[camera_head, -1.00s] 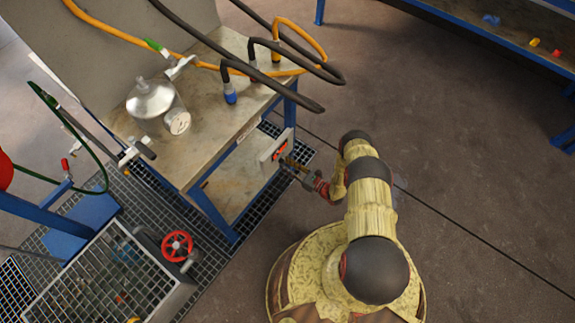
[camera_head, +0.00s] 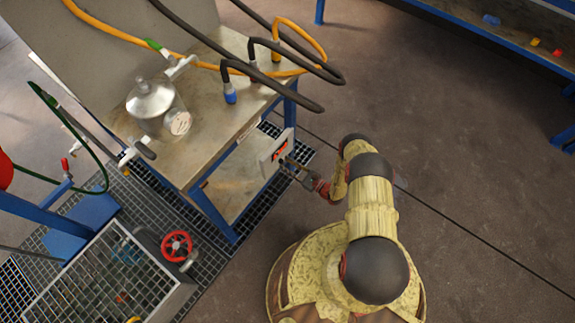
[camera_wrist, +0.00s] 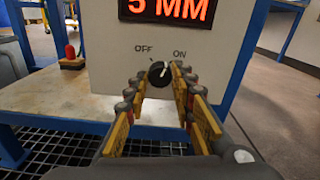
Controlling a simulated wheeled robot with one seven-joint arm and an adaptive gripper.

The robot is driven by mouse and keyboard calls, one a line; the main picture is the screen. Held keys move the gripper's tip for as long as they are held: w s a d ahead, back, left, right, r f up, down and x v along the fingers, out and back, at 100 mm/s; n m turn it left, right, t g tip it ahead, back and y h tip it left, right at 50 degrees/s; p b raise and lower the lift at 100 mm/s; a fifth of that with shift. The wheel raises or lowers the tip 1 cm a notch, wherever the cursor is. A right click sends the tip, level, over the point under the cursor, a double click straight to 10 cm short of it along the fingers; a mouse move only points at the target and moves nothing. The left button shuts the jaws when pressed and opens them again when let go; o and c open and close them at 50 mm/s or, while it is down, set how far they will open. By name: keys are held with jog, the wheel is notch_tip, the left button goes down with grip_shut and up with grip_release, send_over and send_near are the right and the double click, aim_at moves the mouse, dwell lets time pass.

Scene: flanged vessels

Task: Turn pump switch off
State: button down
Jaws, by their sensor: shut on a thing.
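The pump switch is a round black knob (camera_wrist: 158,74) on the white front of a box, below the words OFF on the left and ON on the right. Its light pointer mark appears to lean toward the upper right, the ON side. My gripper (camera_wrist: 159,82) has its fingertips on either side of the knob and is shut on it. In the head view, my gripper (camera_head: 288,164) reaches the front of the pump box (camera_head: 266,160) at the table's right side; the knob is too small to make out there.
A red lit display (camera_wrist: 170,9) sits above the knob. The worktable (camera_head: 200,130) carries a glass vessel (camera_head: 155,108) and hoses. A red handwheel (camera_head: 176,245) stands at the lower left. Open floor (camera_head: 470,180) lies to the right.

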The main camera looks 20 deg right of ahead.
jog(key=n, duration=0.6)
jog(key=shift+n, duration=0.3)
jog(key=n, duration=0.5)
jog(key=shift+n, duration=0.3)
jog(key=c, duration=1.5)
grip_release()
jog(key=v, duration=1.2)
